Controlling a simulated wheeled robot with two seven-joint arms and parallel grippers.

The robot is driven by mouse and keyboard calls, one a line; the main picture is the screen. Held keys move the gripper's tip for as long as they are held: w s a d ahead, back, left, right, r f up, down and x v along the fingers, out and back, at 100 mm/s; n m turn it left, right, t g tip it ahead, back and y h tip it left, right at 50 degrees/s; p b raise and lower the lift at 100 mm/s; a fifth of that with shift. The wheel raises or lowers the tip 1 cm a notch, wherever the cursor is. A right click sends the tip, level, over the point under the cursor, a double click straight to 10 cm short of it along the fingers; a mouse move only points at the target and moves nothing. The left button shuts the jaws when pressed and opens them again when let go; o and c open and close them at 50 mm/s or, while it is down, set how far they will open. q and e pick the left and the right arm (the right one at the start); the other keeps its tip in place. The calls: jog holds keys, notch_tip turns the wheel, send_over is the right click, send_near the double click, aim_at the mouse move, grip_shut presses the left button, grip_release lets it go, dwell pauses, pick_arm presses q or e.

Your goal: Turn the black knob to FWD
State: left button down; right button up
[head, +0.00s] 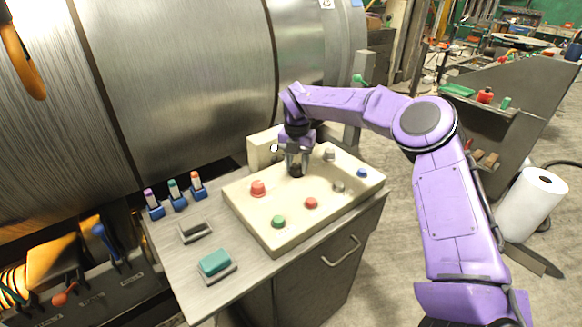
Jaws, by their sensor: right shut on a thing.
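The black knob (296,170) is on the back part of the cream control panel (246,213), which lies on a metal cabinet top. My right gripper (297,166) points down from above and is shut on the black knob. The gripper covers most of the knob, so its pointer and any FWD marking cannot be made out. My left gripper is not in view.
The panel also carries a large red button (258,188), a green button (278,221), a smaller red button (311,203), a blue button (361,173) and grey knobs (329,154). A cream box (262,149) stands behind. A teal block (215,262) lies at the front left.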

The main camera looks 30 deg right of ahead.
aim_at(297, 165)
jog(key=shift+d, duration=0.1)
dwell(0.5)
jog(key=o, duration=1.1)
jog(key=shift+c, duration=0.2)
notch_tip(297, 165, up, 11)
jog(key=shift+w+f+b, duration=0.15)
jog(key=shift+b, duration=0.2)
